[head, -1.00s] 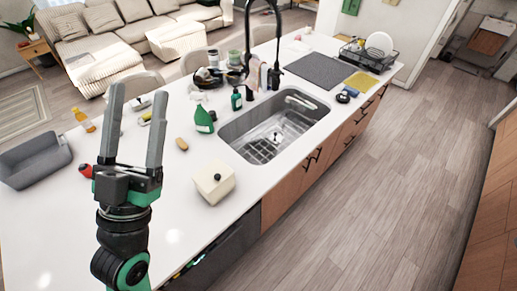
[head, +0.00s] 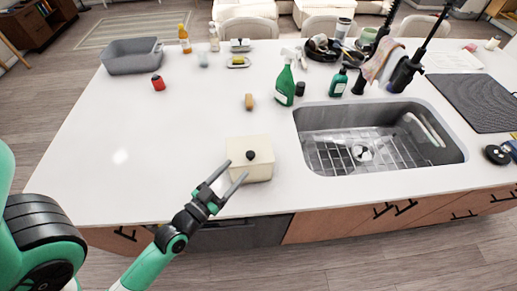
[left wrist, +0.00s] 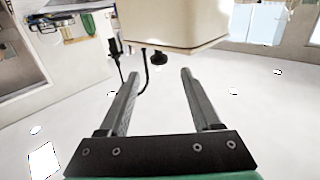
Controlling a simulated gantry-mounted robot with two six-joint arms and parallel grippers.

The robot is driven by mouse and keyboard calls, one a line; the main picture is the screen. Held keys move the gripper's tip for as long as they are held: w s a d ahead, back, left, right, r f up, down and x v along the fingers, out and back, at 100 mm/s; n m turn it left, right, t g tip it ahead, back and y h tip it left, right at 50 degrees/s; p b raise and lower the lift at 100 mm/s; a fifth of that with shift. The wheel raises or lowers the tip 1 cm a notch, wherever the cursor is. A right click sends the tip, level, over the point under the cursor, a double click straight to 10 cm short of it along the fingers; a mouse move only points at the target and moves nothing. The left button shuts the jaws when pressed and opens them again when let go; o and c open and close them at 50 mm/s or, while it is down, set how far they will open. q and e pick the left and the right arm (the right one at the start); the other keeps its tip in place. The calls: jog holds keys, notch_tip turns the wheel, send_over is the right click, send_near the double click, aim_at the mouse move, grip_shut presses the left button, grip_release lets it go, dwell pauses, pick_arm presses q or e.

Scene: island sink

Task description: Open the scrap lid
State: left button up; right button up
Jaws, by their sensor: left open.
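The scrap bin (head: 262,172) is a small cream box at the counter's front edge, left of the sink. Its lid (head: 240,148) is on, with a black knob (head: 250,155) on top. My left gripper (head: 237,169) is open and empty, its fingers pointing at the bin's near left side and overlapping it in the head view. In the left wrist view the bin (left wrist: 175,22) appears upside down. Its knob (left wrist: 158,57) lies just beyond the gap between the open fingertips (left wrist: 160,74), not gripped. My right gripper is not in view.
The sink (head: 380,150) lies right of the bin. A grey tub (head: 132,58) and a red item (head: 158,82) are far left. The counter's left middle is clear.

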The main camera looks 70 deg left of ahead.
aim_at(256, 152)
pick_arm(q)
jog(key=p+x, duration=0.3)
jog(key=x, duration=0.7)
jog(key=shift+w+a, duration=0.25)
jog(key=shift+w, duration=0.35)
jog(key=shift+c, duration=0.3)
grip_shut()
